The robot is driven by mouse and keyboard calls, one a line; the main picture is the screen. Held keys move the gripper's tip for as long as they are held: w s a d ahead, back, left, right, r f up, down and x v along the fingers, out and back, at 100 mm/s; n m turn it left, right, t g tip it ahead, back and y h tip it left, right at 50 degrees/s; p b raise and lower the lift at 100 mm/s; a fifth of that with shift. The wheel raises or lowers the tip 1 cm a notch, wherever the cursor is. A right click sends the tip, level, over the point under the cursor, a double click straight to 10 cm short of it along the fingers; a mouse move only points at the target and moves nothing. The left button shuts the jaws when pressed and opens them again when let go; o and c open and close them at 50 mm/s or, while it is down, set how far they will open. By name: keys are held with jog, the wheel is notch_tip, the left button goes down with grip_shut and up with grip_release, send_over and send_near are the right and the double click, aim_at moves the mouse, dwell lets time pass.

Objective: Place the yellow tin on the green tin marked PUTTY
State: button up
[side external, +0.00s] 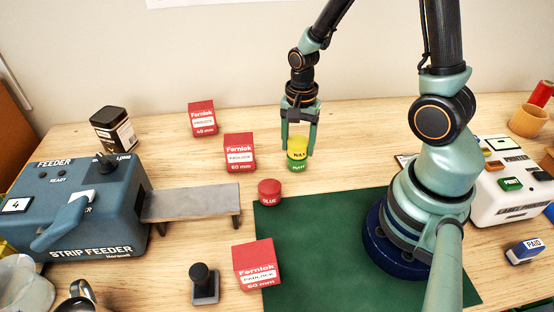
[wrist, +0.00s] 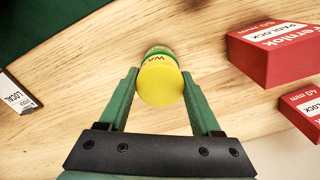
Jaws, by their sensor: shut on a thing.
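The yellow tin (side external: 298,144), with a dark-lettered label, is between the fingers of my gripper (side external: 298,149), which is shut on it. The green tin marked PUTTY (side external: 297,164) stands upright on the table directly below it. The yellow tin looks upright and lined up over the green one, with no clear gap between them; I cannot tell for sure that they touch. In the wrist view the yellow tin's round top (wrist: 160,84) sits between my fingertips (wrist: 160,76), and the green tin is mostly hidden behind it.
A red GLUE tin (side external: 269,193) stands in front and to the left. Red padlock boxes (side external: 239,153) (side external: 202,119) (side external: 257,264) stand left of and in front of my gripper. A strip feeder (side external: 90,215) with a grey shelf (side external: 190,203) is at left. The green mat (side external: 300,240) is clear at its left.

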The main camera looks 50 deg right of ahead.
jog(key=shift+f, duration=0.15)
jog(key=o, duration=1.4)
jog(key=shift+o, duration=0.2)
notch_tip(320, 180, up, 12)
notch_tip(320, 180, up, 8)
jog(key=n+t, duration=0.5)
jog(key=n, duration=0.8)
send_over(298, 140)
jog(key=s+a, duration=0.2)
jog(key=a, duration=0.3)
jog(key=shift+a+r+n+t, duration=0.1)
jog(key=shift+r+n+t, duration=0.2)
jog(key=shift+r+n, duration=0.35)
jog(key=shift+f, duration=0.1)
